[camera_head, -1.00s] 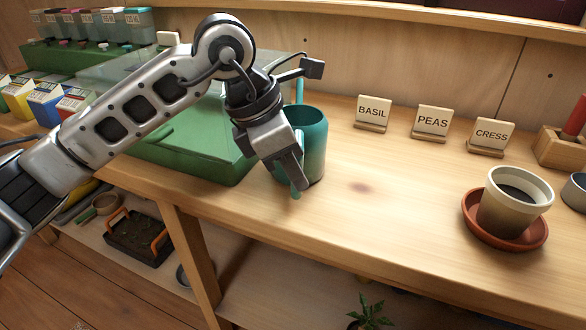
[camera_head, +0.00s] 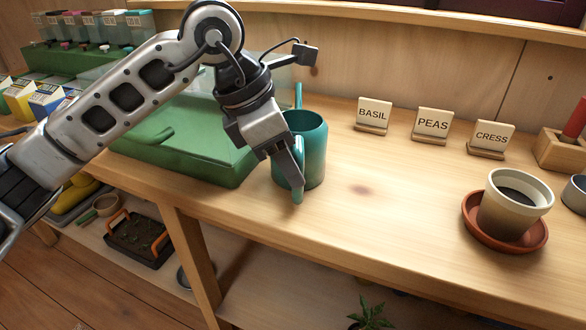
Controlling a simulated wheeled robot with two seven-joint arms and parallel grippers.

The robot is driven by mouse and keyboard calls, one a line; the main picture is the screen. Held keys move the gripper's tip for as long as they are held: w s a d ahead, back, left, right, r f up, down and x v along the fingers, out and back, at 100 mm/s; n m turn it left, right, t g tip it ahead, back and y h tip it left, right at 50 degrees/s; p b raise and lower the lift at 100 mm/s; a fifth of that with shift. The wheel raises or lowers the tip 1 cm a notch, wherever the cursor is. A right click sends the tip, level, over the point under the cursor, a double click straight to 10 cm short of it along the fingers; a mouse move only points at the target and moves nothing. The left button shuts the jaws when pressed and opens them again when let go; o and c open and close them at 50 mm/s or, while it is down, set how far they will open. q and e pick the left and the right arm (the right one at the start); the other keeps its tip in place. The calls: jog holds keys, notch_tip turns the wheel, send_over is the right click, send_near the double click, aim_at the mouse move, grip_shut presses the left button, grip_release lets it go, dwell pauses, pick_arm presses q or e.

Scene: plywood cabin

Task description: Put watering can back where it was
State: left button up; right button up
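The teal watering can (camera_head: 313,155) stands upright on the wooden bench, just right of the green tray. Its thin spout (camera_head: 298,95) rises behind the rim, and its handle (camera_head: 298,185) faces the front. My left gripper (camera_head: 288,178) points down at the front-left of the can, with a finger close beside the handle. The far finger and the gap between the fingers are hidden, so I cannot tell whether it grips the handle. My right gripper is out of view.
The green tray (camera_head: 185,145) lies under my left arm. BASIL (camera_head: 372,115), PEAS (camera_head: 432,124) and CRESS (camera_head: 491,138) signs stand along the back. A pot (camera_head: 512,205) sits on a terracotta saucer (camera_head: 477,228) at the right. The bench between can and saucer is clear.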

pick_arm(q)
jog(key=v, duration=0.9)
jog(key=shift+r, duration=0.3)
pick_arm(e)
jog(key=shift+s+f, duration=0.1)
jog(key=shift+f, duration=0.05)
pick_arm(q)
jog(key=shift+a, duration=0.1)
